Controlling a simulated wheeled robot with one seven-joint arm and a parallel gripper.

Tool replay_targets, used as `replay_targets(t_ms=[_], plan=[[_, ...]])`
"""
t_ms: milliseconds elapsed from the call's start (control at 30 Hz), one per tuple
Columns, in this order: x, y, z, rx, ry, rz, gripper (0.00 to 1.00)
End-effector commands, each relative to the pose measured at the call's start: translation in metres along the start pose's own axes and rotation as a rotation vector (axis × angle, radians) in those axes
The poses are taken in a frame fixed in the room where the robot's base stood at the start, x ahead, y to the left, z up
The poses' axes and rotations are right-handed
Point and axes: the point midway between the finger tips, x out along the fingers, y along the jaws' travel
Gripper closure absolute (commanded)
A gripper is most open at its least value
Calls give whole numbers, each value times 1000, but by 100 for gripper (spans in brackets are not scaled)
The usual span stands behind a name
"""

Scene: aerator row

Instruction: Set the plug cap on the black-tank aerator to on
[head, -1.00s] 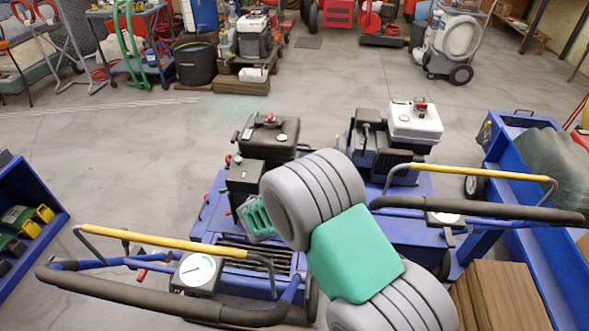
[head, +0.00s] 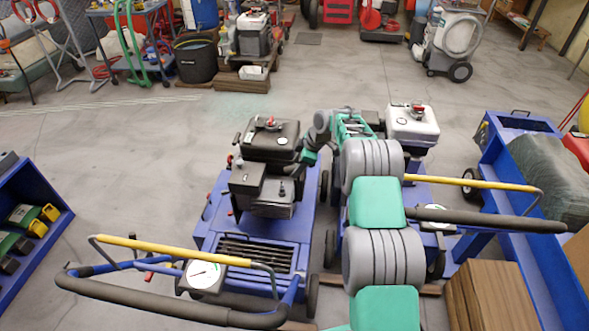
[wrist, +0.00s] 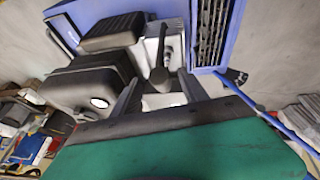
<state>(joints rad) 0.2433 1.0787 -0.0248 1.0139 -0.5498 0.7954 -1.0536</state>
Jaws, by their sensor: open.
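The black-tank aerator is on the left in the head view, with its black tank (head: 270,138) on top and a dark engine below. The tank also shows in the wrist view (wrist: 85,90), at lower left. A dark stalk with a rounded end, which looks like the plug cap (wrist: 158,75), stands against the pale engine block in the wrist view. I cannot tell whether it is seated on the plug. My gripper (head: 302,164) is at the right side of the black-tank engine. In the wrist view its open fingers (wrist: 161,84) flank the rounded end, with no clear contact.
The white-tank aerator (head: 412,125) stands close on the right, partly behind my arm. The yellow-barred handle (head: 180,250) of the black-tank aerator reaches toward me. A blue bench (head: 535,215) and brown boxes (head: 495,295) are at the right.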

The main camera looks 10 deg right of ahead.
Motion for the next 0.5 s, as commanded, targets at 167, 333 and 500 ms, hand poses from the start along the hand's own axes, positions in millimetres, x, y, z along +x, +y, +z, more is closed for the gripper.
replay_targets(t_ms=[167, 333, 500], plan=[[25, 0, -1, 0, 1, 1, 48], [29, 0, -1, 1, 1, 2, 48], [29, 0, -1, 1, 0, 2, 53]])
